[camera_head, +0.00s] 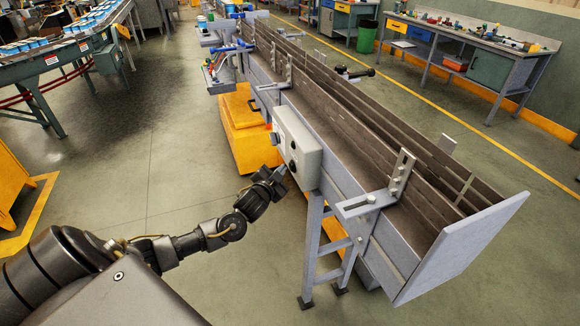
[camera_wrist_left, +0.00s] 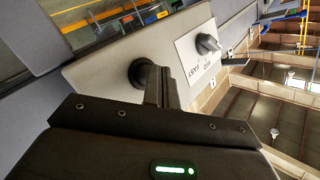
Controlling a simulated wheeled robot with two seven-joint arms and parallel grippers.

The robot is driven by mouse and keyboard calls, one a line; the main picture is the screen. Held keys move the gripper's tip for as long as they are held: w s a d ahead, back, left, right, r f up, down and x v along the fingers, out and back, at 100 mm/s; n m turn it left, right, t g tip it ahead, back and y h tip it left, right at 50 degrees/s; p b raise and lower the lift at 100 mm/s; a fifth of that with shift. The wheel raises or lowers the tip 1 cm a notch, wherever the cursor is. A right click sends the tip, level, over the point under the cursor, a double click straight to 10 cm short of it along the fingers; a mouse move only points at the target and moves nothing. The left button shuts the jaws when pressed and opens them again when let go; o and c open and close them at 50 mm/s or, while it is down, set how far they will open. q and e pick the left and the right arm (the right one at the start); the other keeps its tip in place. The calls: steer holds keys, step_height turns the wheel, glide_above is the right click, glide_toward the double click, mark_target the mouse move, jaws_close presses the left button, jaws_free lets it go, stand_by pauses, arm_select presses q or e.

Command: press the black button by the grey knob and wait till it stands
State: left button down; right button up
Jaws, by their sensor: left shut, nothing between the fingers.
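The light grey control box (camera_head: 303,142) is mounted on the side of the conveyor in the head view. In the left wrist view, its panel (camera_wrist_left: 95,80) carries a round black button (camera_wrist_left: 136,74) and, to the right, a grey knob (camera_wrist_left: 207,44) on a white label with lettering. My left gripper (camera_head: 280,171) is at the lower part of the box face in the head view. Its shut fingers (camera_wrist_left: 160,78) reach up to the panel in the wrist view and partly cover the black button. I cannot tell whether they touch it. My right gripper is not in view.
The long conveyor (camera_head: 365,145) runs away from me, with a grey end plate (camera_head: 465,245) nearby and metal legs (camera_head: 312,245) below the box. A yellow block (camera_head: 245,130) stands beside it. A workbench (camera_head: 470,50) is at the back right. Floor to the left is open.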

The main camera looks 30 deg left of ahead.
arm_select(q)
steer(key=shift+s+a, duration=0.15)
steer(key=shift+s, duration=0.1)
steer(key=s+a+p, duration=0.1)
steer(key=s, duration=0.1)
steer(key=s+a+p, duration=0.1)
steer(key=s+a, duration=0.1)
stand_by(0.5)
steer(key=shift+d, duration=0.1)
stand_by(0.7)
